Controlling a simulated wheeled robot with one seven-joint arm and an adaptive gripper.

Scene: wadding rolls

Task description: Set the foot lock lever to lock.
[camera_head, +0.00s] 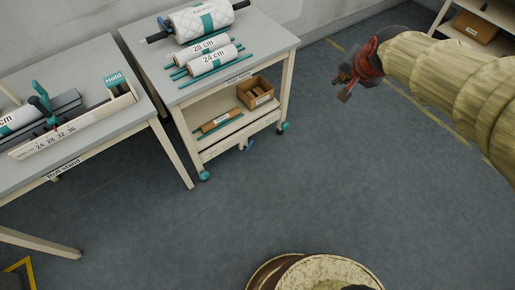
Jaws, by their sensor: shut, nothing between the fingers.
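A small blue lever (249,145) shows low on the cart (237,79), under the front edge of its bottom part, between two teal-hubbed casters. It looks like the foot lock lever. It is too small to tell whether it stands at lock, and no lock label is readable. My gripper (342,87), dark with red parts, is at the upper right, to the right of the cart and apart from it. It is shut and empty, far from the lever in the picture.
The cart carries white rolls marked 28 cm and 24 cm (212,60) and a brown box (256,92) on its shelf. A work table (90,145) stands at the left. The grey floor (240,215) in front of the cart is clear. Shelving stands at the top right.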

